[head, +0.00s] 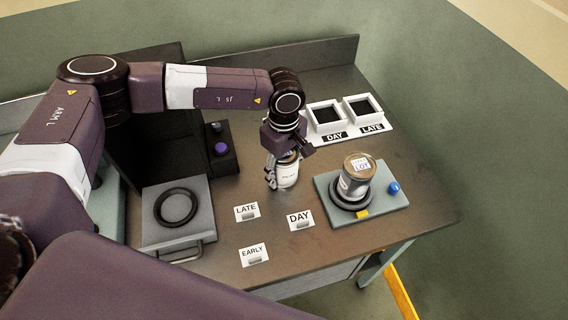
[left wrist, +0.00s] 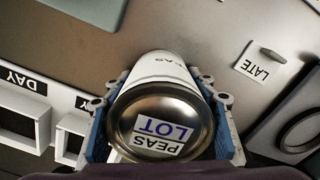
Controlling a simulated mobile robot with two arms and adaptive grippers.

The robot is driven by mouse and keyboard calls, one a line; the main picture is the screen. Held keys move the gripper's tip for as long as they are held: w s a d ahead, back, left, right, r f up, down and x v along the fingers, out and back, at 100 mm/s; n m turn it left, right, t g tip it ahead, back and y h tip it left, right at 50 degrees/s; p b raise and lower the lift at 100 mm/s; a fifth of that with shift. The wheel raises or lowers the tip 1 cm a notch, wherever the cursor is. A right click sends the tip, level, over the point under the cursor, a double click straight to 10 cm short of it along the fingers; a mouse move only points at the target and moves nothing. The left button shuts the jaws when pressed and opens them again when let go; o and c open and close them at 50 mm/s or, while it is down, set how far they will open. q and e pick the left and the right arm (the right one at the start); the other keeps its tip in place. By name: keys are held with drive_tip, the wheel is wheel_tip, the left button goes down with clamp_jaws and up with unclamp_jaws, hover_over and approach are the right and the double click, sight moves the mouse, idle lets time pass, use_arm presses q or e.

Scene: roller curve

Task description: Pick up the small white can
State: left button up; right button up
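The small white can (head: 288,174) stands upright near the middle of the table, with a metal lid. In the left wrist view the can (left wrist: 163,68) shows its lid label reading "PEAS LOT". My left gripper (head: 280,173) comes down over it from above. In the left wrist view its blue-padded fingers lie close against both sides of the can, apparently shut on it. Whether the can's base touches the table is hard to tell. My right gripper is not in view.
A larger labelled can (head: 355,178) stands on a grey-green plate (head: 391,207) with a blue knob. DAY and LATE bins (head: 346,116) are at the back. LATE, DAY and EARLY cards (head: 254,255) lie in front. A grey unit with a black ring (head: 178,207) is at left.

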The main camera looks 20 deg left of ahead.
use_arm(q)
drive_tip(key=c, duration=0.8)
drive_tip(key=shift+r, duration=0.1)
drive_tip(key=shift+w+r, duration=0.1)
